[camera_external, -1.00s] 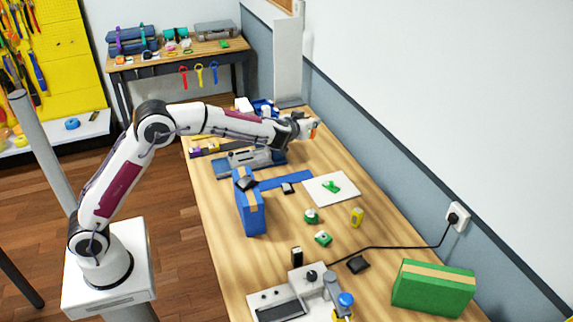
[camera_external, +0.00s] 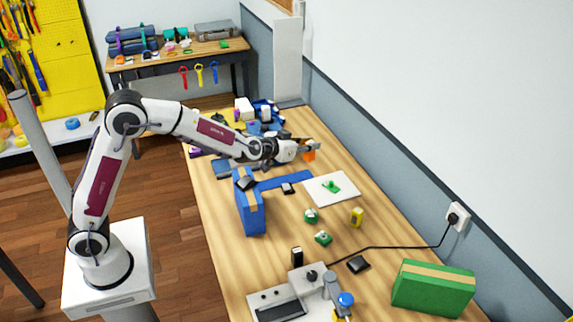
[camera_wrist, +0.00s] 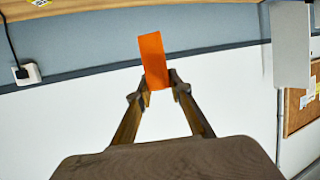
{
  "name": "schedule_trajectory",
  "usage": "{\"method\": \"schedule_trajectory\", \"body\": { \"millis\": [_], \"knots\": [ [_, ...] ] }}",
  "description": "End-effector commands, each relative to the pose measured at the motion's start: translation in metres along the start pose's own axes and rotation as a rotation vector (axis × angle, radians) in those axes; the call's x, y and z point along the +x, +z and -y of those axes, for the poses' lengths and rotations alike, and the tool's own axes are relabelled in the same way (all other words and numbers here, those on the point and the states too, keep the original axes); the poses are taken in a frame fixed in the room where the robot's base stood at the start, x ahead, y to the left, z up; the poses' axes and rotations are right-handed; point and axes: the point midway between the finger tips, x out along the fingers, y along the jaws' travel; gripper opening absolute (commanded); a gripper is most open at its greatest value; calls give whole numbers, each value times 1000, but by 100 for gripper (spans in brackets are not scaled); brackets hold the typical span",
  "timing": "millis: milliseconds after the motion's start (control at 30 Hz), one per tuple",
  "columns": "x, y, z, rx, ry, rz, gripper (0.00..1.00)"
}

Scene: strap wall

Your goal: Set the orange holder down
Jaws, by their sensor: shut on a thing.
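The orange holder (camera_wrist: 153,58) is a small flat orange piece, pinched between the fingertips of my gripper (camera_wrist: 158,84) in the wrist view. In the external view my gripper (camera_external: 305,150) is over the back part of the wooden workbench (camera_external: 330,225), near the wall. The orange holder (camera_external: 310,156) shows there at the fingertips. It looks held above the bench top, but the exact height is hard to tell.
A white pad (camera_external: 345,195) with a green piece lies in front of the gripper. A blue box with a strap (camera_external: 250,210) stands left of it. Small green holders (camera_external: 322,238) and a yellow item (camera_external: 357,217) stand nearer. The wall (camera_external: 430,120) runs along the right.

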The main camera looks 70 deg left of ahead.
Motion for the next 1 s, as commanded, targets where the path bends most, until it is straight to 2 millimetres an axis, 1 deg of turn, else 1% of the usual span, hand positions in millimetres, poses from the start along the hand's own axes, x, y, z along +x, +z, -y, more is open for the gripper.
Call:
{"method": "schedule_trajectory", "body": {
  "millis": [267,567,767,1000],
  "knots": [
    [-18,18,-13,28,71,0,0],
    [-42,43,-29,57,155,1,0],
    [-65,66,-40,82,223,1,0],
    [-100,101,-53,114,311,2,0]
  ]
}}
